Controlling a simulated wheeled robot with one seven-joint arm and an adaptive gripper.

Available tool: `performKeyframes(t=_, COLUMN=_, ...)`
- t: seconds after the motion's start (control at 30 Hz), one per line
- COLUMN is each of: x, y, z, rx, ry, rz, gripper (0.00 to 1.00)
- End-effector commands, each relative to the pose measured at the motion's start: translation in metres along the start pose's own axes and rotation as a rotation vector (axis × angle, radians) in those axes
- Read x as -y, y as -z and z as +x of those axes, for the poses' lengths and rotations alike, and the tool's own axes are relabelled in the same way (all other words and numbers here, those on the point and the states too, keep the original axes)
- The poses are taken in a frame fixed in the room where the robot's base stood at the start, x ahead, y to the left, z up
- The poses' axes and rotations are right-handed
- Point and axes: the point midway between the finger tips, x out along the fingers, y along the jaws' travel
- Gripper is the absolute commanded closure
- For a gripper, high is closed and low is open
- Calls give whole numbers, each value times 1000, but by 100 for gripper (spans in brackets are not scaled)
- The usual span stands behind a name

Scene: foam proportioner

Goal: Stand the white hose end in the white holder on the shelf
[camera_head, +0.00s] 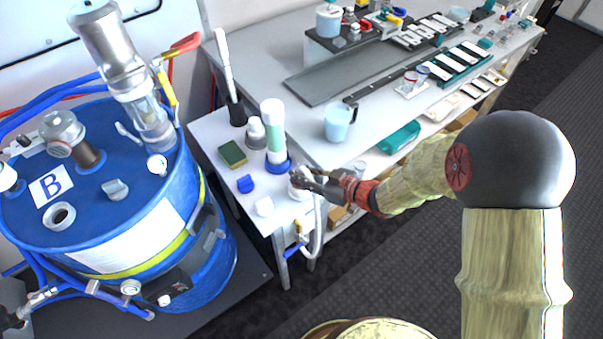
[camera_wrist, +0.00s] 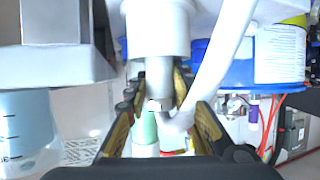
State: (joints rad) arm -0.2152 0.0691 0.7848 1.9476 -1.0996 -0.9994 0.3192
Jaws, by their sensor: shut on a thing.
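My gripper (camera_head: 306,183) is at the front right corner of the small white shelf and is shut on the white hose end (camera_wrist: 160,82). The wrist picture is upside down. In it, the fingers (camera_wrist: 165,112) close around the hose end's narrow stem, and the hose (camera_wrist: 222,60) bends away to the picture's right. The white holder (camera_wrist: 155,30) is a wide white cylinder in line with the stem; it also shows under my gripper in the head view (camera_head: 297,192). The stem appears to meet the holder's rim. I cannot tell how deep it sits inside.
The shelf also holds a green-and-white bottle (camera_head: 273,130) in a blue base, a sponge (camera_head: 232,153), a blue piece (camera_head: 245,184) and a white block (camera_head: 264,206). The blue drum (camera_head: 140,215) stands left. A measuring cup (camera_head: 338,122) is on the long table to the right.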

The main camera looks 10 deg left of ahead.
Motion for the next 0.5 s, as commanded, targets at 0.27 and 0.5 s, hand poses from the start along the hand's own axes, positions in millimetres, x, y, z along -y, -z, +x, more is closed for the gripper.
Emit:
performKeyframes(t=0.27, x=0, y=-1, z=1, rx=-1, ry=0, rz=-1, gripper=68)
performKeyframes(t=0.5, x=0, y=-2, z=0, rx=1, ry=0, rz=1, gripper=68)
